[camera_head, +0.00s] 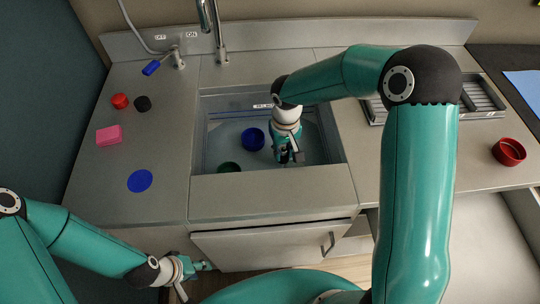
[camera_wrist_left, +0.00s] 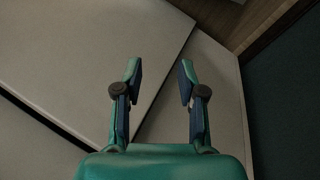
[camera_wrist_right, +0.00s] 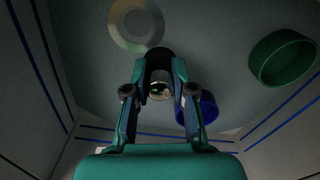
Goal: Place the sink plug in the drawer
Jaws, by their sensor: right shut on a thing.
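My right gripper (camera_head: 290,158) reaches down into the sink (camera_head: 222,120). In the right wrist view the right gripper (camera_wrist_right: 160,80) is shut on a small shiny knob with a dark round part behind it, which looks like the sink plug (camera_wrist_right: 160,90). The pale round drain (camera_wrist_right: 136,22) shows beyond it, apart from the plug. The plug is hidden in the head view. A front panel with a handle (camera_head: 265,246) is below the sink; I cannot tell whether it is a drawer. My left gripper (camera_head: 198,268) is low before that panel. The left gripper (camera_wrist_left: 160,85) is open and empty.
A blue cup (camera_head: 253,139) and a green cup (camera_head: 229,167) are in the sink; they also show in the right wrist view. The tap (camera_head: 212,25) stands behind. Left counter holds small red, black, pink and blue items. A red bowl (camera_head: 508,152) is at right.

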